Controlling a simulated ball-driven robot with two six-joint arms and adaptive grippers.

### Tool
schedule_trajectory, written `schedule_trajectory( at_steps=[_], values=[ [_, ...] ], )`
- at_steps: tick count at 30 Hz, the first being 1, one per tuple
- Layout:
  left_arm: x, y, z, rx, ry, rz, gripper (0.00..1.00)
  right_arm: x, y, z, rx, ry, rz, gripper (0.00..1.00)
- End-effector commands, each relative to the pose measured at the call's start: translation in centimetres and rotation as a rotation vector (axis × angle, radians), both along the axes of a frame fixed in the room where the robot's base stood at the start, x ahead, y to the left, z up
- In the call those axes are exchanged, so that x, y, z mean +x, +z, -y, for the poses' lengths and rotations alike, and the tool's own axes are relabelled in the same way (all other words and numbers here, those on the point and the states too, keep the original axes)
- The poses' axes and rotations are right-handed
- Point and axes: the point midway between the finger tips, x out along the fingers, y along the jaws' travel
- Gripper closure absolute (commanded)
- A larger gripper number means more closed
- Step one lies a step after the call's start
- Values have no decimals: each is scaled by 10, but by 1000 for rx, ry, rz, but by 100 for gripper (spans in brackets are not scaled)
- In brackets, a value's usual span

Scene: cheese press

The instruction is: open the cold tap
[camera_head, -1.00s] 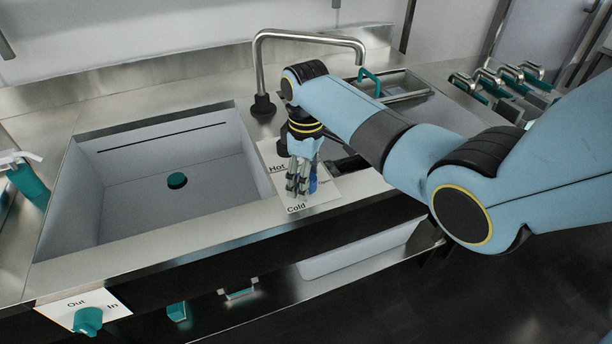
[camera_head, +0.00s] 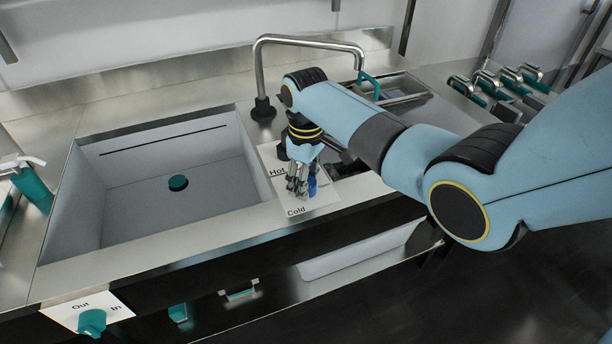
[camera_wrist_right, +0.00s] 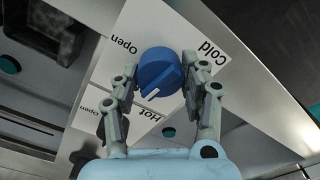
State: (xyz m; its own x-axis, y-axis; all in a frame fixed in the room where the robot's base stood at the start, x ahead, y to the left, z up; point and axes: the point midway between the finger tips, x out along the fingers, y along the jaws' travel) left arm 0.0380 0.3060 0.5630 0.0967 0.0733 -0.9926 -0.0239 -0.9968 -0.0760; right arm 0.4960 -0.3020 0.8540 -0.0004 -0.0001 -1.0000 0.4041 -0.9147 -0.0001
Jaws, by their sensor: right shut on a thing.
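The cold tap is a round blue knob (camera_wrist_right: 160,76) with a white pointer mark. It sits on a white plate (camera_wrist_right: 136,20) that carries the words Cold, Open and Hot. My right gripper (camera_wrist_right: 160,72) is shut on the knob, one finger on each side of it. In the head view, my right gripper (camera_head: 300,187) points down at the plate's Cold end, and part of the blue knob (camera_head: 312,186) shows at its right. The fingers hide the rest of the knob there. My left gripper is not in view.
A sink basin (camera_head: 120,205) with a teal plug (camera_head: 178,183) lies left of the plate. A curved steel spout (camera_head: 259,75) rises behind. A teal Out/In handle (camera_head: 92,321) is on the front left. Teal-handled items (camera_head: 497,85) stand at the back right.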

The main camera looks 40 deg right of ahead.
Motion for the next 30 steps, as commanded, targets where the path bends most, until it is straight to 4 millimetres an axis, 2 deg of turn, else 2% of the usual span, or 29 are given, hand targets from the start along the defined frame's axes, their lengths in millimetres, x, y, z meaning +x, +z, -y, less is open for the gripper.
schedule_trajectory(
  at_steps=[3,12,30],
  values=[
    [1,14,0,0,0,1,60,0,4,-1,0,-91,-1,88],
    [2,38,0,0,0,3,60,0,4,-1,0,-373,-1,88],
    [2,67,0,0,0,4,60,1,2,0,0,-942,1,88]
  ],
)
